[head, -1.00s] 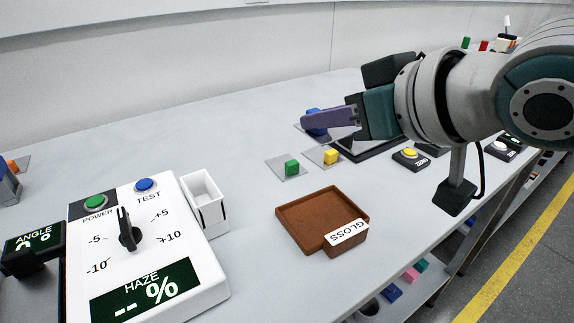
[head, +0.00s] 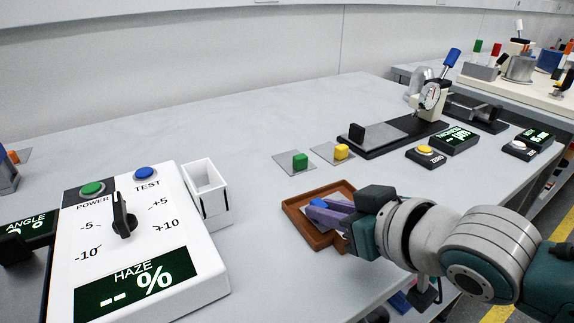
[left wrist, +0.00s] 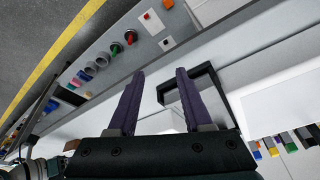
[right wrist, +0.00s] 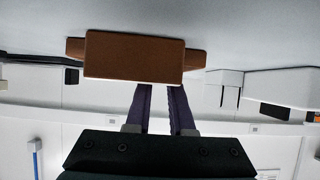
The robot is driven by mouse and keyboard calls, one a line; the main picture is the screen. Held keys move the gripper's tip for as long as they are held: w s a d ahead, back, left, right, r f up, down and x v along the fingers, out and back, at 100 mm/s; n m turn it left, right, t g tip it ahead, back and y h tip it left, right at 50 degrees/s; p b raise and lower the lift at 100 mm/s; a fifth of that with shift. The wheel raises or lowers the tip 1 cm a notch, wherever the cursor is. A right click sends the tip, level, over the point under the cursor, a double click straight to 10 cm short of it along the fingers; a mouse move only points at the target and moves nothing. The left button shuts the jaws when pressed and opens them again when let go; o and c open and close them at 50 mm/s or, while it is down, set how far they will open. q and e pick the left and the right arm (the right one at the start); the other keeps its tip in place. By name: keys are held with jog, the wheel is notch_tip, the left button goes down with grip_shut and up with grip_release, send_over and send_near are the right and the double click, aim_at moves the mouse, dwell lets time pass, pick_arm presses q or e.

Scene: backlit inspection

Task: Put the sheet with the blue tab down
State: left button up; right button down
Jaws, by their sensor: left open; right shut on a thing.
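My right gripper (head: 318,210) is shut on the blue tab (head: 318,203) of the sheet. It is low over the brown tray (head: 296,212). The fingers cover most of the sheet, and I cannot tell whether it touches the tray floor. In the right wrist view the tray (right wrist: 134,57) shows in front of my right fingers (right wrist: 161,90), and the sheet is hidden. My left gripper (left wrist: 157,75) is open and empty in the left wrist view, and out of the head view.
A sheet with a green tab (head: 300,161) and one with a yellow tab (head: 341,152) lie behind the tray. A white open box (head: 207,190) and the haze meter (head: 135,240) stand to the left. A dial gauge stand (head: 385,138) is at the back right.

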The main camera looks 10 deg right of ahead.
jog(key=shift+f, duration=0.2)
jog(key=c, duration=0.8)
grip_release()
jog(key=shift+r, duration=0.1)
